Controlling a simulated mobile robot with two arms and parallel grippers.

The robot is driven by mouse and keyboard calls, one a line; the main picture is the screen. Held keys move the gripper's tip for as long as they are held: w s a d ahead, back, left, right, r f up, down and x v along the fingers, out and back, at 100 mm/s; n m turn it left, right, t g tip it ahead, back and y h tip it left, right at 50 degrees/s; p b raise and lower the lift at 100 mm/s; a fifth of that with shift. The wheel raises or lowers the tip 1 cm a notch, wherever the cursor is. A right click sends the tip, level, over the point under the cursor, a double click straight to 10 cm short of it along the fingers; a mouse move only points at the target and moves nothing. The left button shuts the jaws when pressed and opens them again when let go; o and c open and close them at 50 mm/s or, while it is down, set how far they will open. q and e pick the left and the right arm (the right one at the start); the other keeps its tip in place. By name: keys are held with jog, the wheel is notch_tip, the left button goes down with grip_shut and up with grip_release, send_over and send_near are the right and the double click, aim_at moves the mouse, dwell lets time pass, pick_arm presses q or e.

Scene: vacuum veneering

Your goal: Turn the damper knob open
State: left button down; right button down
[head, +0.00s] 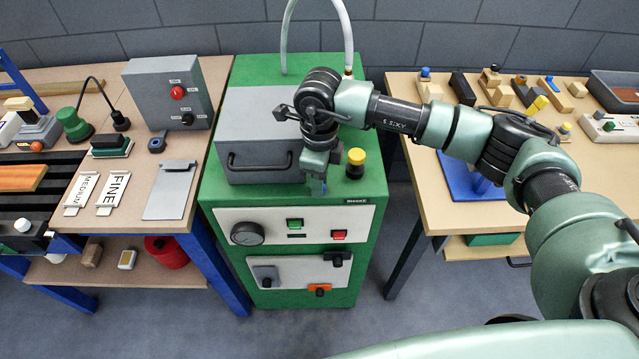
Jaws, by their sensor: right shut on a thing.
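The green cabinet (215,190) stands in the middle, with a grey box with a black handle on its top. My right gripper (315,187) points down at the front of the cabinet top, right of the box handle. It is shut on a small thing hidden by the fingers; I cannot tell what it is. A yellow-topped black knob (356,157) stands upright just right of the gripper, apart from it. A black knob (337,259) and an orange one (319,290) are on the lower front panel. No readable label marks the damper knob. My left gripper is not in view.
The front panel has a gauge (247,233), a green button (295,224) and a red button (339,235). A pale hose (346,35) rises behind my right arm. Benches with tools stand left and right, with floor gaps beside the cabinet.

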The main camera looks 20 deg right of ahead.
jog(key=shift+f+m, duration=0.15)
jog(key=shift+m, duration=0.25)
jog(key=shift+m+b, duration=0.3)
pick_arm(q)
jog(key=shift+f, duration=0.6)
pick_arm(e)
jog(key=c, duration=1.2)
grip_release()
jog(key=shift+o, duration=0.2)
